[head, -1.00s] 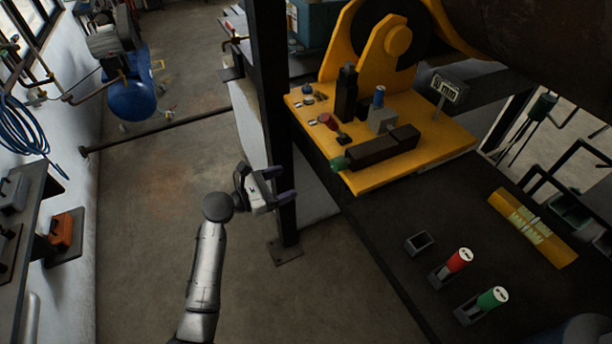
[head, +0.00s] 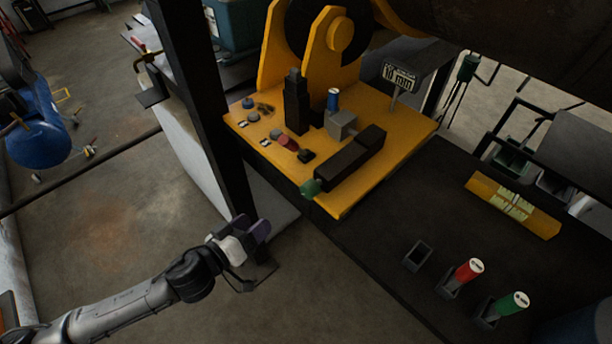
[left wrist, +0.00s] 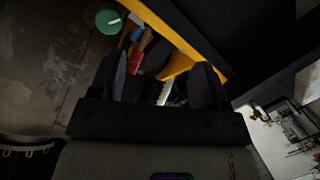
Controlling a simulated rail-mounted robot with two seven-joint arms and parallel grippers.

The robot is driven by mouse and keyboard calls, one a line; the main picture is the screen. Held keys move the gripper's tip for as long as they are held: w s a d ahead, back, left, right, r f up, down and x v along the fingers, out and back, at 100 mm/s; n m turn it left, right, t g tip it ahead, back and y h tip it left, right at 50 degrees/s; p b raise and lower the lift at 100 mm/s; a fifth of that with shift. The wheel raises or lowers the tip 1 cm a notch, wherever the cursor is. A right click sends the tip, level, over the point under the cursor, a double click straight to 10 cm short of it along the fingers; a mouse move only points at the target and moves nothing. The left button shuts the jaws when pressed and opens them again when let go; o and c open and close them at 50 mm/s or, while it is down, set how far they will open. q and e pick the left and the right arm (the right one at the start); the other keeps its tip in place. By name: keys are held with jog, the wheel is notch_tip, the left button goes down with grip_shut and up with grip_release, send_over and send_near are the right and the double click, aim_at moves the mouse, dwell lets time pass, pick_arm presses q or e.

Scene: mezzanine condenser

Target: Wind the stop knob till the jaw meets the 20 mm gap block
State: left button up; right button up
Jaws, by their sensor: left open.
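A green knob (head: 311,188), likely the stop knob, sits at the near end of a dark slide block (head: 352,160) on the yellow machine plate. It also shows at the top of the left wrist view (left wrist: 109,21). A grey block (head: 341,124) with a blue-capped handle (head: 333,99) stands beside the slide; I cannot tell which part is the jaw or whether they touch. A sign (head: 399,77) reads 10 mm. My left gripper (head: 257,236) is open and empty, below and left of the knob, apart from it. My right gripper is not in view.
A black post (head: 205,110) stands just left of the machine. On the dark bench, a red-capped handle (head: 470,271) and a green-capped handle (head: 514,304) stand in holders beside an empty holder (head: 418,255). A yellow piece (head: 512,204) lies behind.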

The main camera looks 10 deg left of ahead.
aim_at(305, 193)
pick_arm(q)
jog(key=s+d+r+m+h, duration=0.1)
jog(key=d+r+m+h, duration=0.25)
jog(key=m, duration=0.35)
jog(key=p+x, duration=0.2)
jog(key=x, duration=0.9)
jog(key=shift+w+p, duration=0.25)
jog(key=shift+p, duration=0.1)
jog(key=shift+x, duration=0.75)
jog(key=shift+c, duration=0.2)
jog(key=shift+c, duration=0.8)
jog(key=c, duration=0.7)
jog(key=shift+c, duration=0.2)
